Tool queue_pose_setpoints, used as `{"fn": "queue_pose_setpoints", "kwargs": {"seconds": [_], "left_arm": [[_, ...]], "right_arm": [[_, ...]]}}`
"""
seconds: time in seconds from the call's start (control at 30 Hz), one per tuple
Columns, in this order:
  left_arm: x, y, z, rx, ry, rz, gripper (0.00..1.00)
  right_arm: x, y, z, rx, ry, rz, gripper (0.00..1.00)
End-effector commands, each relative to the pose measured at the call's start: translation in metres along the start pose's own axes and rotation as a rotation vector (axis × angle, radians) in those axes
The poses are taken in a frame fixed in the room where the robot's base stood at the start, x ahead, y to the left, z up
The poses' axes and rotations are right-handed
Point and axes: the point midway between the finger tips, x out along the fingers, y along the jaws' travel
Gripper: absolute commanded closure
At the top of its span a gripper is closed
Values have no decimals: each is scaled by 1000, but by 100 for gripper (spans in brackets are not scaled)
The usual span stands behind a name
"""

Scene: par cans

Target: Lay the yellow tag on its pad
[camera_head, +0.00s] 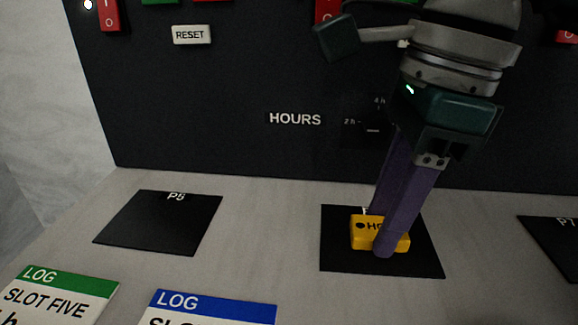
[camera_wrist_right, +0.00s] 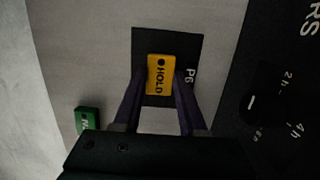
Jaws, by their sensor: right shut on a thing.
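The yellow tag (camera_head: 364,232), marked HOLD, is at a black pad (camera_head: 420,262) on the grey surface. The right wrist view shows the tag (camera_wrist_right: 160,76) over the pad (camera_wrist_right: 189,43), labelled P6, with black showing around it. My right gripper (camera_head: 380,236) is shut on the tag, its two purple fingers on opposite sides; it also shows in the right wrist view (camera_wrist_right: 160,88). I cannot tell whether the tag touches the pad. My left gripper is not in view.
Pad P5 (camera_head: 160,222) is bare at left; another pad (camera_head: 555,240) is at right. Log cards with green (camera_head: 62,284) and blue (camera_head: 215,305) bands lie in front. A dark panel with a RESET label (camera_head: 192,34) stands behind. The right wrist view shows a green tag (camera_wrist_right: 87,118).

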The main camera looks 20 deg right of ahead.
Motion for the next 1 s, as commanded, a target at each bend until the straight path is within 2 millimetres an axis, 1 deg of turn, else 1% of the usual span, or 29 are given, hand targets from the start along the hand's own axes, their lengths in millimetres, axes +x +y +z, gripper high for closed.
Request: {"fn": "queue_pose_setpoints", "kwargs": {"seconds": [0.07, 0.1, 0.33, 0.57, 0.7, 0.77, 1.0], "left_arm": [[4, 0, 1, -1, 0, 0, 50], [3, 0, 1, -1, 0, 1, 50], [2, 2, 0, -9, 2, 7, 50], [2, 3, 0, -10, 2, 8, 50], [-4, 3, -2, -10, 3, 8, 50], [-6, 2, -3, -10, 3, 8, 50], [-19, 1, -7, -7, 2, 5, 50]], "right_arm": [[4, 0, -1, 0, 0, -1, 100], [3, 0, 0, 0, 0, 0, 56], [2, 0, 0, 0, 0, 0, 30], [2, 0, 0, 0, 0, 0, 29], [-7, -1, 1, 0, -1, -2, 29], [-17, -1, 1, 0, -2, -3, 29], [-72, -1, 1, -1, -3, -6, 29]]}}
